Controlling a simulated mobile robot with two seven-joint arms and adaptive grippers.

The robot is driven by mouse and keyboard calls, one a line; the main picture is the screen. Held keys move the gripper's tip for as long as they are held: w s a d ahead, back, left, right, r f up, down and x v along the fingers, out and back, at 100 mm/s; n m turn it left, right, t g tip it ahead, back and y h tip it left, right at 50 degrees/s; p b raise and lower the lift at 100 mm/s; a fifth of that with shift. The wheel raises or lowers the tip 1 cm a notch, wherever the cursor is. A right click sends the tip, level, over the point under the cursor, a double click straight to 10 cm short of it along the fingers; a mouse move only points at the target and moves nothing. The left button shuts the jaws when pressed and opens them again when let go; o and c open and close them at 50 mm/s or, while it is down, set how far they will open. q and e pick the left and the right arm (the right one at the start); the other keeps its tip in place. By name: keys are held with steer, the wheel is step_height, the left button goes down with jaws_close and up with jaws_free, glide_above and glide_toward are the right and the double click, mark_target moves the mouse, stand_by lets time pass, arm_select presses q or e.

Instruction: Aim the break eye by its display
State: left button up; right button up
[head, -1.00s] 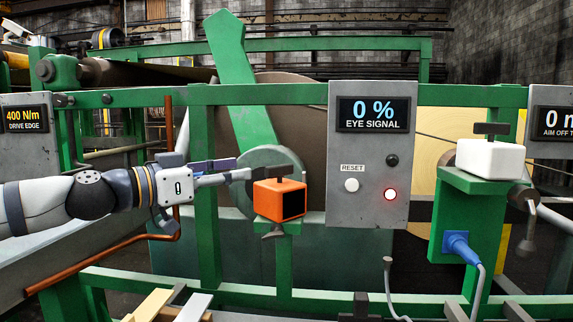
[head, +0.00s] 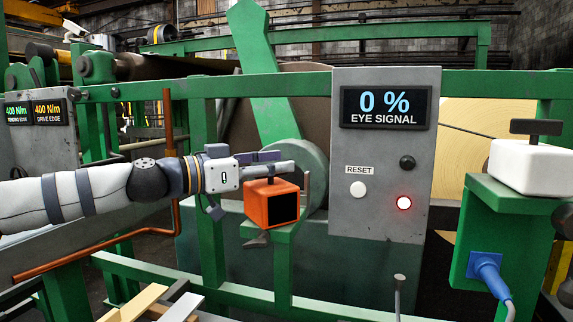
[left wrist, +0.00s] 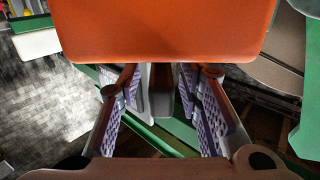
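The break eye is an orange box (head: 271,208) with a dark square face. It sits on a green bracket (head: 276,236). In the left wrist view the orange box (left wrist: 170,28) fills the top edge. The two purple-padded fingers (left wrist: 165,105) stand apart there, with a grey part between them; I cannot tell whether they touch it. The display (head: 385,107) reads 0 % EYE SIGNAL. My right gripper is not in view.
A white box (head: 533,167) with a dark T-handle stands at the right. A copper pipe (head: 175,150) runs behind my left arm.

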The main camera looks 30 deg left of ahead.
arm_select(q)
steer(key=shift+s+a, duration=0.25)
steer(key=shift+s, duration=0.05)
steer(key=shift+c, duration=0.9)
jaws_close()
steer(key=shift+r, duration=0.1)
